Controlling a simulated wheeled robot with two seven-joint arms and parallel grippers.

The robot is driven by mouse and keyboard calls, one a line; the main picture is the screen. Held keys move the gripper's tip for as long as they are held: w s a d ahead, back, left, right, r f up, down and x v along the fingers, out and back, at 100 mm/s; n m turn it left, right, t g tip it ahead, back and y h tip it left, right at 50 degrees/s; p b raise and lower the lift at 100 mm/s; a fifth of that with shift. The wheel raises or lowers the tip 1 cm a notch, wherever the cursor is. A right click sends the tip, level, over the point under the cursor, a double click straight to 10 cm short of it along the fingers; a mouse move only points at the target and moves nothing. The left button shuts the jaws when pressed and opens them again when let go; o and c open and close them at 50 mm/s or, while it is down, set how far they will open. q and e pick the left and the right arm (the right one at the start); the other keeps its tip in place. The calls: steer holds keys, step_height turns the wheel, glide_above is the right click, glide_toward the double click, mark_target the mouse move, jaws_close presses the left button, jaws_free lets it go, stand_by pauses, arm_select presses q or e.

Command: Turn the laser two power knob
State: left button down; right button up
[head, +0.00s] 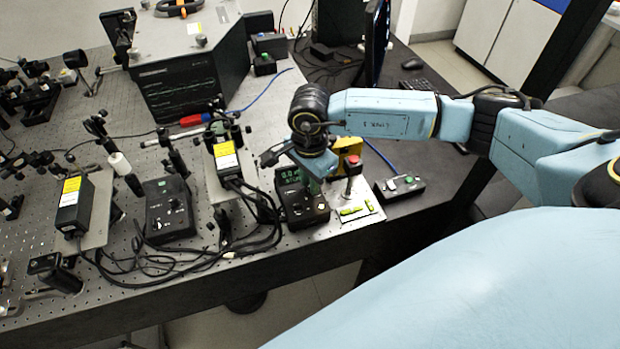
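Two black laser power boxes stand near the front edge of the bench. The left box (170,222) has a knob (174,204) on its face and is clear of my arms. The right box (303,209) has a lit green display reading about 0.0. My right arm comes in from the right, and its gripper (312,180) points down over this right box. The wrist and gripper cover part of its face, so I cannot tell whether the fingers touch a knob or are open. I cannot read which box is laser two. My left gripper is out of view.
Two black laser heads with yellow labels (70,203) (225,157) stand on plates, with loose black cables between them and the boxes. A plate with a red button (353,160) and a small switch box (399,188) lie right of the right box. A large spectrometer (187,85) stands behind.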

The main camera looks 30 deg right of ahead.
jaws_close()
steer(key=m+b, duration=0.1)
steer(key=m, duration=0.1)
steer(key=shift+m, duration=0.4)
steer(key=shift+m+b, duration=0.55)
steer(key=shift+m, duration=0.95)
steer(key=o, duration=0.6)
jaws_free()
